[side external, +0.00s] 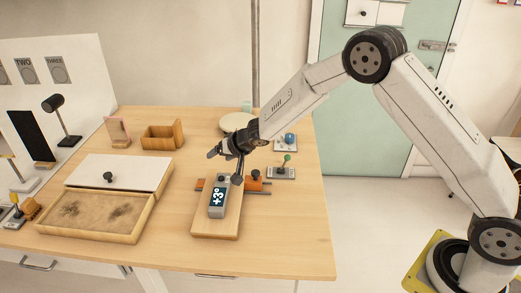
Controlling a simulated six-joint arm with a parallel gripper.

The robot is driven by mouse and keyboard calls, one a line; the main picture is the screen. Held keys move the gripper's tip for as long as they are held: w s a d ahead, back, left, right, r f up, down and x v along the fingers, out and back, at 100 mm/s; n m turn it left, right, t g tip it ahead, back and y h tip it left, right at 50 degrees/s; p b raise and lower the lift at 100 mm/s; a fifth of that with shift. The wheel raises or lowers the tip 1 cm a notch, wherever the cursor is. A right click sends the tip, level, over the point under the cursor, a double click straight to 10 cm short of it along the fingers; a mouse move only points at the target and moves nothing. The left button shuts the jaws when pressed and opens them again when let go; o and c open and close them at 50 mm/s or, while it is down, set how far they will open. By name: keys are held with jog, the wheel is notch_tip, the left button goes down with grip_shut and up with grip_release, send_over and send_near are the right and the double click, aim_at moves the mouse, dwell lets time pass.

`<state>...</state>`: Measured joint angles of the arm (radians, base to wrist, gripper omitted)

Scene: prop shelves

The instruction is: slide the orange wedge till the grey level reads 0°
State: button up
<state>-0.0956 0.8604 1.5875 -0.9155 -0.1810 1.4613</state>
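The grey level (218,184) lies on a wooden board (213,231), and its dark screen reads +3°. The orange wedge (254,184) shows at the board's right side with a dark knob (254,174) on top. More orange shows at the board's left edge (199,183); whether it is the same piece is hidden by the board. My gripper (224,167) is above the far end of the level, left of the knob. Its fingers are spread and appear empty. Whether the nearer fingertip touches anything is unclear.
Grey rails (263,193) run out to the right under the wedge. A shallow wooden tray (95,219) with a white lid is at left. An open wooden box (162,137) stands behind. Small knob and lever plates (281,174) sit to the right. The table's front right is clear.

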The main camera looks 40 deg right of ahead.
jog(key=s+d+n+g+h, duration=0.1)
jog(key=d+h, duration=0.2)
jog(key=d, duration=0.3)
jog(key=n+g, duration=0.4)
send_near(256, 172)
jog(key=shift+d+f, duration=0.1)
jog(key=shift+f, duration=0.55)
jog(key=shift+w+f, duration=0.1)
jog(key=shift+t, duration=0.3)
jog(key=shift+x, duration=3.8)
grip_shut()
